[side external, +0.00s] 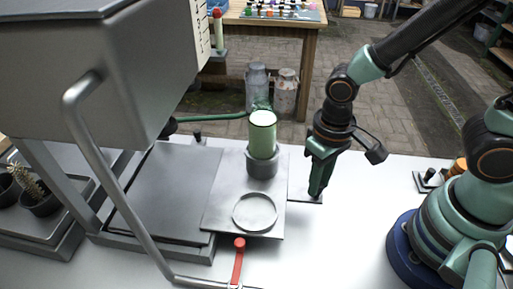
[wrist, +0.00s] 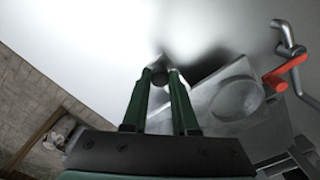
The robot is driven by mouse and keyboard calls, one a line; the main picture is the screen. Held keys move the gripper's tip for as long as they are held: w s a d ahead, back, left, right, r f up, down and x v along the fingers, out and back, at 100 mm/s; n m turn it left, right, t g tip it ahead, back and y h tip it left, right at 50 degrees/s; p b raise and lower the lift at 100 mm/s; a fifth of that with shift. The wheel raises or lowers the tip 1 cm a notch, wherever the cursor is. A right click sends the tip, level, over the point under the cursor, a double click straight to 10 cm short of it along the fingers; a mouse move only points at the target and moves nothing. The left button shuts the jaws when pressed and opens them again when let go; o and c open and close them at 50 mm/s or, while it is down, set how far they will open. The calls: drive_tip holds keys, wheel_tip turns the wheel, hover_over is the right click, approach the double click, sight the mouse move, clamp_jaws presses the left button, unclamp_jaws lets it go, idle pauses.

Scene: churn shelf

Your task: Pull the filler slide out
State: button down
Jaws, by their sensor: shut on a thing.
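The filler slide (side external: 222,212) is a flat grey plate that sticks out to the right of the machine's dark bed. A pale green cylinder (side external: 262,138) stands in a grey cup on it, and an empty ring (side external: 255,211) lies in front. My gripper (side external: 317,196) points down at the slide's right end, where a thin tab (side external: 300,196) reaches out. In the wrist view my green fingers (wrist: 163,76) are closed around a small dark knob (wrist: 172,79) at the end of the slide (wrist: 200,92). The knob is hidden behind the fingers in the side view.
A long bent metal lever (side external: 115,185) hangs from the grey machine housing (side external: 85,75) at the left. A red handle (side external: 238,262) is just in front of the slide. The white table right of my gripper is mostly clear.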

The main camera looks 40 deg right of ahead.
drive_tip(key=shift+w, duration=0.1)
drive_tip(key=c, duration=0.7)
unclamp_jaws()
wheel_tip(320, 180, up, 12)
drive_tip(key=shift+r, duration=0.1)
drive_tip(key=w+d+r+t, duration=0.1)
drive_tip(key=d+t, duration=0.1)
drive_tip(key=d, duration=0.2)
drive_tip(key=w+d+r+t, duration=0.1)
drive_tip(key=w+d+r, duration=0.1)
drive_tip(key=d, duration=0.1)
drive_tip(key=w+d+r+t, duration=0.1)
drive_tip(key=w+d+t, duration=0.1)
drive_tip(key=d, duration=0.2)
drive_tip(key=shift+w+d+r+t, duration=0.2)
drive_tip(key=shift+d+r+t, duration=0.1)
drive_tip(key=shift+d+r, duration=0.05)
